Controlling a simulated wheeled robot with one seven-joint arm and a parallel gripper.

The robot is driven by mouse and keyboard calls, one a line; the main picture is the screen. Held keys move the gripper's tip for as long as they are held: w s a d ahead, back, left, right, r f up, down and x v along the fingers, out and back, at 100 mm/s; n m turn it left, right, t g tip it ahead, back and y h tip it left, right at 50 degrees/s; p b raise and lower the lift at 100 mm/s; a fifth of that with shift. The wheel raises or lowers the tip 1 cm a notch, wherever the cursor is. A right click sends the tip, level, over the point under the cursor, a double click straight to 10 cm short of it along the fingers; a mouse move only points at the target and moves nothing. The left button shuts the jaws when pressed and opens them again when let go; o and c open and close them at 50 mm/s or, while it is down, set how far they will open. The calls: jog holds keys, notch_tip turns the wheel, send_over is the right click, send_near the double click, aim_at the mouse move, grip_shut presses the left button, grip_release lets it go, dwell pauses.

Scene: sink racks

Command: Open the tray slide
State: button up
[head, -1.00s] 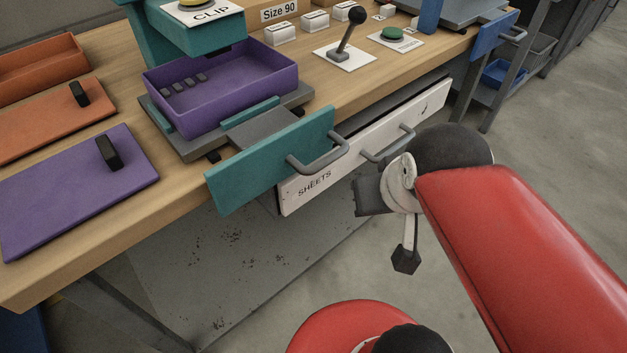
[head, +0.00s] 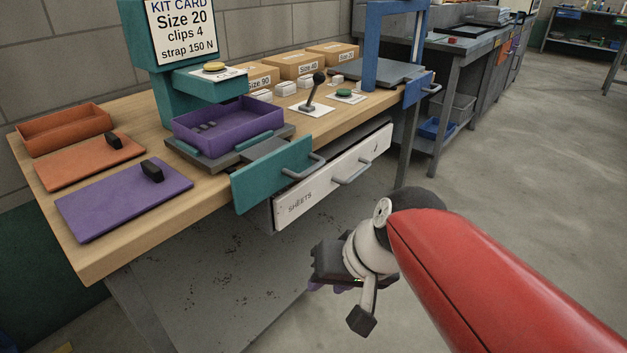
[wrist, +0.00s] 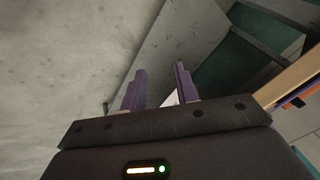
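The tray slide has a teal front panel (head: 272,174) with a grey bar handle (head: 303,168). The panel stands out beyond the bench's front edge, with a grey plate (head: 262,150) visible behind it. A purple tray (head: 228,124) sits on the grey base behind that plate. My gripper (head: 322,287) hangs below and in front of the handles, touching neither. In the wrist view, its two purple fingers (wrist: 160,72) are apart with nothing between them. The head view shows the fingers only partly, under the dark gripper body.
A white drawer marked SHEETS (head: 331,178) with its own handle (head: 352,172) stands out beside the teal panel. Purple (head: 110,205) and orange (head: 90,163) boards lie on the wooden bench. A black lever (head: 314,92) stands behind. The floor to the right is clear.

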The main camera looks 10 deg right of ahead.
jog(key=w+a+r+m+y, duration=0.1)
jog(key=w+m+y, duration=0.15)
jog(key=w, duration=0.25)
jog(key=m+t+y, duration=0.3)
jog(key=m+t, duration=0.3)
jog(key=t, duration=0.2)
send_near(316, 168)
jog(key=x, duration=1)
jog(key=shift+w+a+f, duration=0.15)
jog(key=shift+w, duration=0.2)
grip_shut()
